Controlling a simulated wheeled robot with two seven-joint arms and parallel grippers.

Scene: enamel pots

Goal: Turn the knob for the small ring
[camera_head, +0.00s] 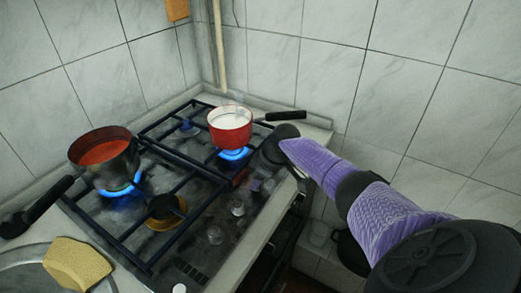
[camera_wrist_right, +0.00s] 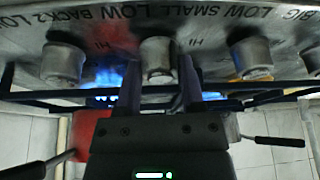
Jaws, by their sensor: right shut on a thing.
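My right gripper (camera_head: 277,146) reaches in from the right to the front edge of the stove. In the wrist view its two fingers (camera_wrist_right: 158,85) stand on either side of a grey metal knob (camera_wrist_right: 157,60), shut on it. Upside-down lettering including "SMALL" and "LOW" shows on the panel above this knob. In the head view the gripper hides most of this knob. A small ring (camera_head: 165,209) with a brass-coloured base sits near the middle of the stove, and no flame shows on it. My left gripper is not in view.
A red pan of white liquid (camera_head: 230,127) and a dark pan of red liquid (camera_head: 103,158) stand over blue flames. Other knobs flank the held one, at left (camera_wrist_right: 62,63) and right (camera_wrist_right: 250,58). A yellow sponge (camera_head: 76,264) lies at lower left.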

